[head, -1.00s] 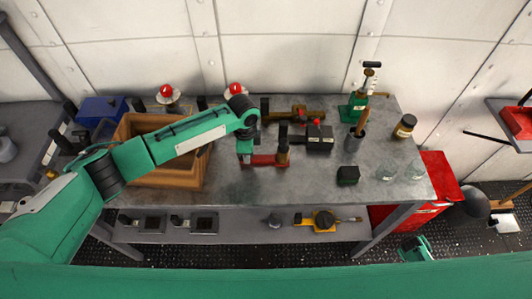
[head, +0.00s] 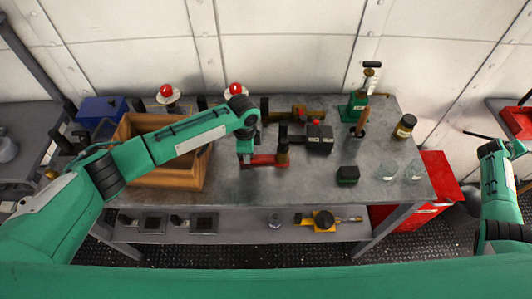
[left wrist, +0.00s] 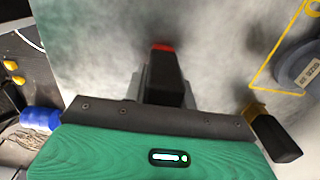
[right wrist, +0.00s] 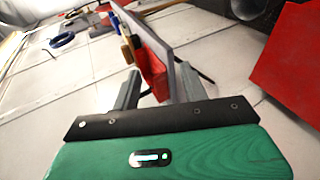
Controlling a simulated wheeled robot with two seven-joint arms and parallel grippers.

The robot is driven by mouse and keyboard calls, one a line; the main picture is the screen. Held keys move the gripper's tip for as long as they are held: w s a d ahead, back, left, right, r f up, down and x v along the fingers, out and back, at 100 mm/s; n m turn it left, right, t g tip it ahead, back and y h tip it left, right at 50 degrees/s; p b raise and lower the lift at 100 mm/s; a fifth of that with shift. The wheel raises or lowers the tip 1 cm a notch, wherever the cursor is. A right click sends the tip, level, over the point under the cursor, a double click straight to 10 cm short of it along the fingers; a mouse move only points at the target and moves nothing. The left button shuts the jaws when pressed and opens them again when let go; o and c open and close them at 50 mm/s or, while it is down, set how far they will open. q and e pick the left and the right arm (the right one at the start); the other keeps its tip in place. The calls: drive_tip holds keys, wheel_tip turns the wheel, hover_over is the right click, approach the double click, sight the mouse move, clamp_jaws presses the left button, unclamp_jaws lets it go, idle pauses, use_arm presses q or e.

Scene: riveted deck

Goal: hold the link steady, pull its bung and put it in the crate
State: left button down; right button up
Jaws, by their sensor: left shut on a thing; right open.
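My left gripper (head: 246,161) is shut at the link's left end. In the left wrist view, a dark block with a red tip (left wrist: 165,78) sits between the fingers. The brown wooden crate (head: 203,170) stands open on the bench to the left, partly hidden by my left arm. My right gripper (right wrist: 160,88) is open and empty, away from the bench at far right.
A dark box with a red knob (head: 319,139) and a brass fitting (head: 295,114) stand close behind the link. The bench front is clear.

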drive_tip(key=w+a+r+m+t+y, duration=0.1)
drive_tip(key=w+a+r+m, duration=0.1)
drive_tip(key=w+a+r, duration=0.5)
drive_tip(key=w+a+r+m+t, duration=0.1)
drive_tip(key=w+a+r, duration=0.4)
drive_tip(key=w+r, duration=0.4)
drive_tip(key=w+a+r+t+y, duration=0.15)
drive_tip(key=w+a, duration=0.25)
drive_tip(key=a, duration=0.5)
drive_tip(key=w+a+r+t+y, duration=0.15)
drive_tip(key=w+a, duration=0.25)
drive_tip(key=a, duration=0.4)
drive_tip(key=w+a+r+y, duration=0.2)
drive_tip(key=w+a, duration=0.2)
drive_tip(key=a, duration=0.5)
drive_tip(key=s+a+n+y, duration=0.1)
drive_tip(key=a+y, duration=0.3)
drive_tip(key=a, duration=1.2)
drive_tip(key=n+g+y, duration=0.3)
drive_tip(key=n+g, duration=0.2)
drive_tip(key=g, duration=0.3)
approach(284, 141)
drive_tip(key=shift+a, duration=0.15)
drive_tip(key=shift+f, duration=4.35)
